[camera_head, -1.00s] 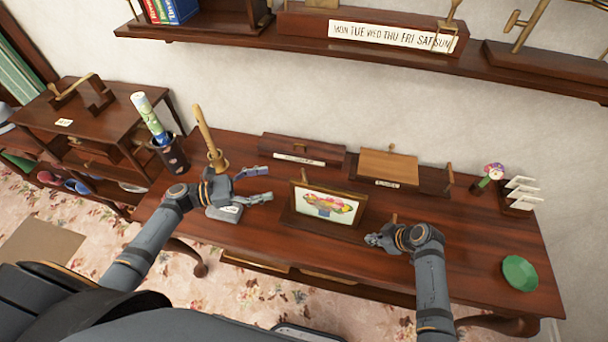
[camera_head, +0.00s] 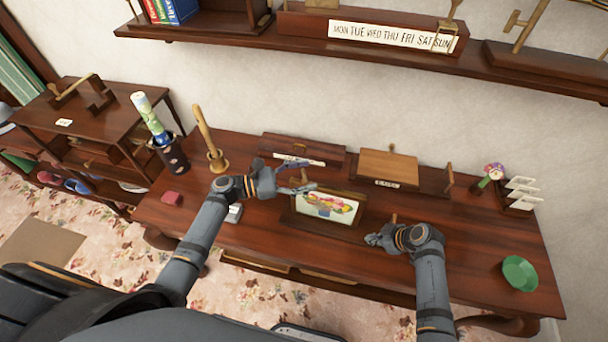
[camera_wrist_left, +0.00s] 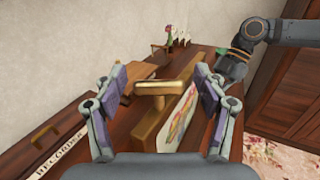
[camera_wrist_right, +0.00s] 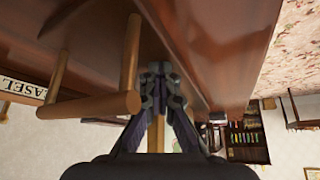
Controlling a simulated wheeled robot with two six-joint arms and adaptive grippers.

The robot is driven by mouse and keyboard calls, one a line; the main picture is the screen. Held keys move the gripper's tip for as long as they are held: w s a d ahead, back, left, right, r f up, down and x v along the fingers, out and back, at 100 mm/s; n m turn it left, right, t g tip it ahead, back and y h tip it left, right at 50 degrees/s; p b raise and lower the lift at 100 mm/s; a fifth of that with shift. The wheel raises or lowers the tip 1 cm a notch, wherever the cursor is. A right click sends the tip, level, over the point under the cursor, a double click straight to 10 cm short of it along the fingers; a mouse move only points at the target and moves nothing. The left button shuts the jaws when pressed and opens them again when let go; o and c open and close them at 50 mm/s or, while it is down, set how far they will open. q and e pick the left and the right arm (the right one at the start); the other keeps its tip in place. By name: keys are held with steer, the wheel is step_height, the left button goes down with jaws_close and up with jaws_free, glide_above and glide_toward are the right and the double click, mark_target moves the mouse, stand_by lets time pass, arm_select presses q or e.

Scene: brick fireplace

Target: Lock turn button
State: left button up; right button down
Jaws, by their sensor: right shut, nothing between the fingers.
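A brass T-shaped turn button (camera_wrist_left: 160,90) stands at the near end of a wooden frame that holds a colourful picture (camera_wrist_left: 178,112). Its bar lies crosswise in the left wrist view. The picture (camera_head: 328,205) stands on the desk in the head view, where the button is largely hidden by my left gripper (camera_head: 310,176). That gripper is open, its fingers (camera_wrist_left: 160,82) on either side of the button with gaps visible; I cannot tell any contact. My right gripper (camera_head: 374,240) is shut and empty, low over the desk right of the picture; it also shows in the right wrist view (camera_wrist_right: 160,72).
A wooden box labelled RECORDER (camera_head: 300,150) and an easel stand (camera_head: 388,165) are behind the picture. A green dish (camera_head: 519,273) lies at right.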

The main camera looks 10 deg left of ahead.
arm_select(q)
steer(key=c, duration=1.1)
arm_select(e)
steer(key=shift+s+f, duration=0.1)
steer(key=shift+f, duration=0.05)
arm_select(q)
steer(key=shift+f, duration=0.1)
steer(key=shift+m+g, duration=0.3)
steer(key=shift+g, duration=0.1)
steer(key=m+g+h, duration=0.1)
steer(key=m+g, duration=0.2)
steer(key=g, duration=0.1)
steer(key=shift+g+h, duration=0.3)
steer(key=shift+h, duration=0.1)
steer(key=shift+m+g, duration=1.1)
steer(key=shift+g, duration=0.6)
steer(key=shift+s+g, duration=0.1)
steer(key=shift+g, duration=0.2)
steer(key=o, duration=1.2)
